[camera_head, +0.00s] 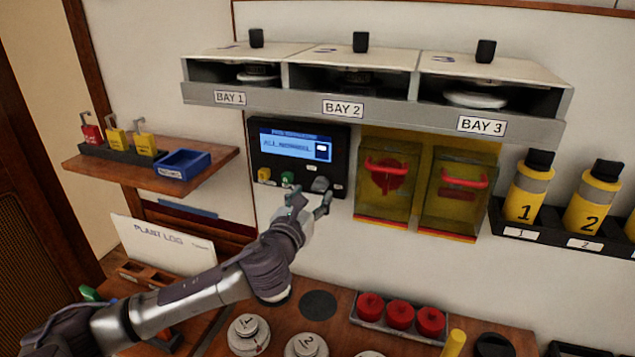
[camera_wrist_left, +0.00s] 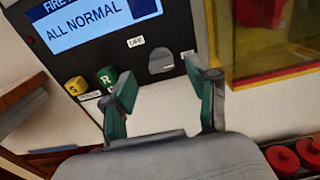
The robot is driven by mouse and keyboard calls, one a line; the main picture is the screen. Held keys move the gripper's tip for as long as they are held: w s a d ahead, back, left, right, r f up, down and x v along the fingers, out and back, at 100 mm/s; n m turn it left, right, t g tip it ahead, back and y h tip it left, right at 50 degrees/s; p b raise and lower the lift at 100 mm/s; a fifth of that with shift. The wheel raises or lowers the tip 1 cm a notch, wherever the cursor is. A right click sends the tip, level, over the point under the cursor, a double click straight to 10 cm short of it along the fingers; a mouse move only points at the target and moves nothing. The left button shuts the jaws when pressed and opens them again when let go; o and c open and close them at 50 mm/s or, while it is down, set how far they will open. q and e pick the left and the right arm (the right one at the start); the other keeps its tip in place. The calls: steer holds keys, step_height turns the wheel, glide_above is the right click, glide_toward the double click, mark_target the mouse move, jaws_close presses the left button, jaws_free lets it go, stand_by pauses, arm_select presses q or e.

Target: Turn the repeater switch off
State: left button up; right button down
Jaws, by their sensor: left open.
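A black panel (camera_head: 260,185) is fixed to the wall under the bays, with a lit blue screen (camera_head: 295,146) reading "ALL NORMAL". Along its lower edge are a yellow button (camera_head: 264,174), a green button (camera_head: 288,179) and a grey switch knob (camera_head: 320,184). In the left wrist view the knob (camera_wrist_left: 160,62) sits beyond the gap between my fingertips, with a small label to its upper left. My left gripper (camera_head: 311,197) is open and empty in front of the panel's lower edge; no contact with the knob is visible. My right gripper is not in view.
Two yellow-framed clear covers (camera_head: 385,212) with red handles are close on the panel's right. The bay shelf (camera_head: 365,107) overhangs above. A wooden shelf (camera_head: 85,165) with padlocks is at left. Below, a bench holds red knobs (camera_head: 400,314) and numbered round weights (camera_head: 248,335).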

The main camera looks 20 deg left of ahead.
mark_target(317, 188)
arm_select(q)
steer(key=shift+w+d+p, duration=0.1)
steer(key=shift+w+p, duration=0.3)
steer(key=shift+w, duration=1.7)
jaws_close()
